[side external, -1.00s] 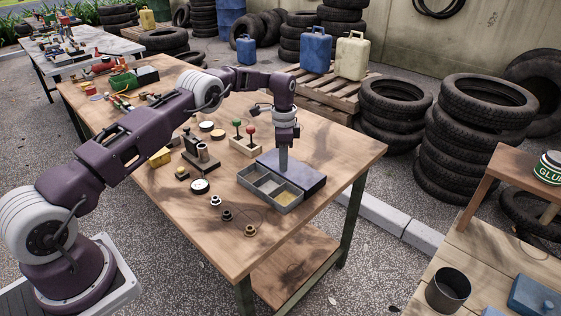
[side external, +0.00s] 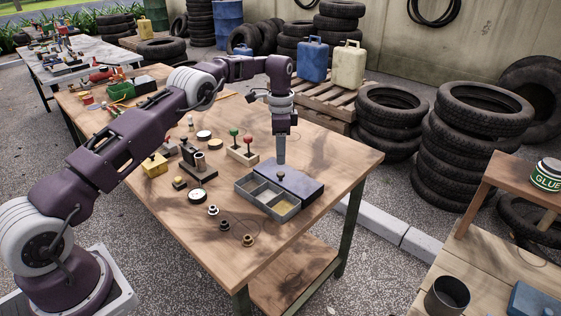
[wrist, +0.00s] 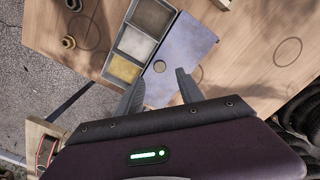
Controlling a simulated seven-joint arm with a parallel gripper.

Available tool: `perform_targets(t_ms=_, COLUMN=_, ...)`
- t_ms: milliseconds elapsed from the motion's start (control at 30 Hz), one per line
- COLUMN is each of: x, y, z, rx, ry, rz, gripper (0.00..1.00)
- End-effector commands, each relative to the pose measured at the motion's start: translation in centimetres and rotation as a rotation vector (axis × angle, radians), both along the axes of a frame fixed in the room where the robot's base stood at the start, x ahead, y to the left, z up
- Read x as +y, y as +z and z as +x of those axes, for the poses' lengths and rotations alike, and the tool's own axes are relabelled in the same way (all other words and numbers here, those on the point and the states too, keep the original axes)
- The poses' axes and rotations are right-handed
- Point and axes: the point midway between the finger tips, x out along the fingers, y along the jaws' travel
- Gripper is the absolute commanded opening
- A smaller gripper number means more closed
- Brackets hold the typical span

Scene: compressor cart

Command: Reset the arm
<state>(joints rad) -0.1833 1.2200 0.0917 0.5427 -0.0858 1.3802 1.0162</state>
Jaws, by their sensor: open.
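The plate (wrist: 186,48) lies alongside a grey tray (side external: 266,202) with three open compartments. The wrist view shows grey, whitish and yellow contents in the tray (wrist: 119,52). I cannot tell whether the plate rests on the tray's edge.
Red and green knobbed levers on a block (side external: 241,154), a dark fixture (side external: 198,170) and a round dial (side external: 197,196) stand left of the tray. Several small fittings (side external: 224,225) lie in front. The wooden tabletop (side external: 345,160) is clear at the right.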

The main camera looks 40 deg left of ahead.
Motion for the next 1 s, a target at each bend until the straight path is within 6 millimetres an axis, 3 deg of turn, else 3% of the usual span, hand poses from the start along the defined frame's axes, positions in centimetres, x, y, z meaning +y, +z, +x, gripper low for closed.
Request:
perform_targets(t_ms=333, x=-0.1, y=1.1, z=-0.1, rx=-0.007, ry=0.009, rz=0.0, gripper=0.45)
perform_targets(t_ms=367, x=-0.3, y=2.1, z=-0.1, rx=-0.015, ry=0.021, rz=0.001, gripper=0.45)
perform_targets(t_ms=467, x=-1.4, y=8.1, z=-1.4, rx=-0.065, ry=0.102, rz=0.001, gripper=0.45)
perform_targets(t_ms=600, x=-4.3, y=18.2, z=-7.2, rx=-0.16, ry=0.267, rz=-0.017, gripper=0.45)
perform_targets(t_ms=733, x=-7.1, y=24.3, z=-15.5, rx=-0.248, ry=0.406, rz=-0.049, gripper=0.45)
perform_targets(t_ms=867, x=-9.5, y=26.6, z=-25.3, rx=-0.331, ry=0.537, rz=-0.093, gripper=0.45)
perform_targets(t_ms=900, x=-10.1, y=26.5, z=-28.3, rx=-0.353, ry=0.575, rz=-0.108, gripper=0.45)
perform_targets(t_ms=1000, x=-11.1, y=25.0, z=-34.8, rx=-0.407, ry=0.658, rz=-0.144, gripper=0.45)
